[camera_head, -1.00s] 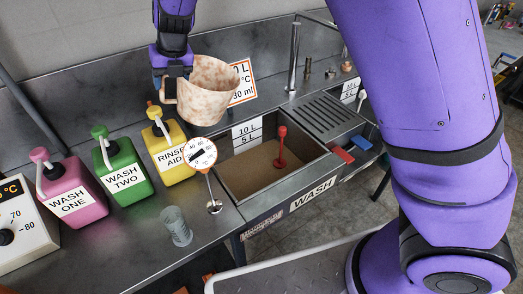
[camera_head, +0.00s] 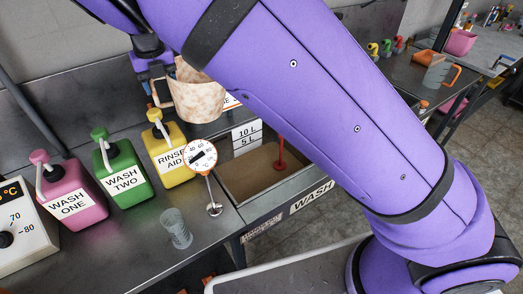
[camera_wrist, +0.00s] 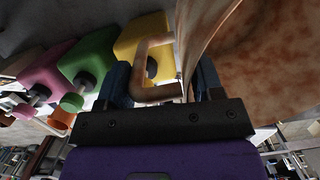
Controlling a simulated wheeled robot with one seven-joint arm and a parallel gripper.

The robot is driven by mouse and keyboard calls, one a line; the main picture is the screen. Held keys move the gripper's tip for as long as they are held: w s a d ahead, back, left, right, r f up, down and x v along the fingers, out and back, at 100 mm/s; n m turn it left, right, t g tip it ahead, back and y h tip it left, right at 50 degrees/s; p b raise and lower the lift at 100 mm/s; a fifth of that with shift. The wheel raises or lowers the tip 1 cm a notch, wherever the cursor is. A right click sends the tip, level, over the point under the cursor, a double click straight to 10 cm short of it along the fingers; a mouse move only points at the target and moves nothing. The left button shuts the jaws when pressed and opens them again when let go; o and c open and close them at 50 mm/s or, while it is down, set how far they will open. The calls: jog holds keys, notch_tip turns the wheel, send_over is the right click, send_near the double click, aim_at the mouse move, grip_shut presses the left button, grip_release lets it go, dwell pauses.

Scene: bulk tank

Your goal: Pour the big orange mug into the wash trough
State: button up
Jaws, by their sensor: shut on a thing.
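The big mug (camera_head: 196,98), mottled pale orange and cream, is held upright in the air in the head view, behind the left part of the wash trough. My gripper (camera_head: 155,90) is shut on its handle, at the mug's left side. In the wrist view the handle (camera_wrist: 150,62) lies between my gripper's fingers (camera_wrist: 162,88), and the mug's stained wall (camera_wrist: 265,60) fills the right. The wash trough (camera_head: 287,200) has brown liquid or floor inside and a red upright plug. My arm hides the trough's right part. The mug's contents are not visible.
Pink (camera_head: 70,195), green (camera_head: 122,170) and yellow (camera_head: 168,150) bottles stand left of the trough. A round dial thermometer (camera_head: 201,156) rises at the trough's left edge. A clear cup (camera_head: 175,228) stands on the counter in front.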

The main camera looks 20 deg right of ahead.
jog(key=shift+w+a+f+h, duration=0.1)
jog(key=shift+a+f+h, duration=0.2)
jog(key=shift+f, duration=0.3)
jog(key=shift+a+f+h, duration=0.25)
jog(key=shift+f+h, duration=0.05)
jog(key=shift+f, duration=0.25)
